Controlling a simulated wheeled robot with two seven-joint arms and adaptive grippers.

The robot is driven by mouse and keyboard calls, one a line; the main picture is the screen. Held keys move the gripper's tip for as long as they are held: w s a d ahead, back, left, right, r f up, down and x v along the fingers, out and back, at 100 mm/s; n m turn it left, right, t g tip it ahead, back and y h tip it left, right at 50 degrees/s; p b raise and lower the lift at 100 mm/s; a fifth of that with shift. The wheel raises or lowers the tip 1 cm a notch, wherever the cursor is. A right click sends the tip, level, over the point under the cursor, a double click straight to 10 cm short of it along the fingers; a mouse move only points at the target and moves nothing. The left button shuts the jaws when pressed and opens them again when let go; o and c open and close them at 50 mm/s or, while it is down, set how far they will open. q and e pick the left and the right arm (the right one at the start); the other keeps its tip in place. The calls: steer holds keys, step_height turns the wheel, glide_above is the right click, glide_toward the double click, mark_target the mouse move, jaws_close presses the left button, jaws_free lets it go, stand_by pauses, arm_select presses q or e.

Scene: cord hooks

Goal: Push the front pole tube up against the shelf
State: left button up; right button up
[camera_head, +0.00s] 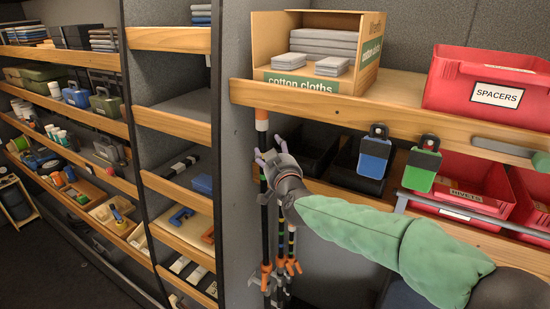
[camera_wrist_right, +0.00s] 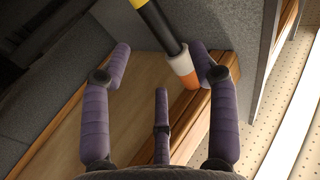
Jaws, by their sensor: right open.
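The front pole tube (camera_head: 263,202) is dark and stands upright against the grey upright panel, with an orange and white top just under the front edge of the wooden shelf (camera_head: 300,98). In the right wrist view, the tube (camera_wrist_right: 157,28) runs in from the top as a black and yellow shaft ending in a white and orange end. My right gripper (camera_head: 264,158) is at the tube's upper part, below its orange end. Its purple fingers (camera_wrist_right: 160,72) are spread, and the right finger is close to the tube's end; I cannot tell whether it touches. My left gripper is not in view.
More poles with orange fittings (camera_head: 280,268) hang beside the front one. A cardboard box of cotton cloths (camera_head: 270,40) and a red spacers bin (camera_head: 450,95) stand on the shelf. Blue (camera_head: 374,155) and green (camera_head: 422,170) tags hang to the right. Side shelves fill the left.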

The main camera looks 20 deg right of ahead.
steer(key=s, duration=0.3)
steer(key=shift+s+a, duration=0.1)
steer(key=shift+a, duration=0.15)
steer(key=w+a+f+g+y+b, duration=0.15)
steer(key=f+b, duration=0.25)
steer(key=f, duration=1.1)
steer(key=w+a+f+g+y+b, duration=0.1)
steer(key=a+f+g+b, duration=0.3)
steer(key=f, duration=1)
steer(key=s+a+f+g+y+b, duration=0.1)
steer(key=s+f+g+b, duration=0.2)
steer(key=f, duration=1)
steer(key=s+a+f+b, duration=0.25)
steer(key=f+b, duration=0.25)
steer(key=f, duration=0.9)
steer(key=s+a+f+g+y+b, duration=0.1)
steer(key=s+a+f+g+b, duration=0.1)
steer(key=s+f, duration=0.7)
steer(key=s+a+f+g+b, duration=0.2)
steer(key=s+f+g+b, duration=0.2)
steer(key=f, duration=1)
steer(key=s+a+f+m+g+y+b, duration=0.1)
steer(key=s+a+f+g+b, duration=0.1)
steer(key=s+f+b, duration=0.6)
steer(key=s+f+g, duration=0.1)
steer(key=s+f, duration=0.3)
steer(key=s, duration=0.2)
steer(key=shift+s+a+f+y, duration=0.25)
steer(key=shift+s+a+y, duration=0.05)
steer(key=shift+s+y, duration=0.05)
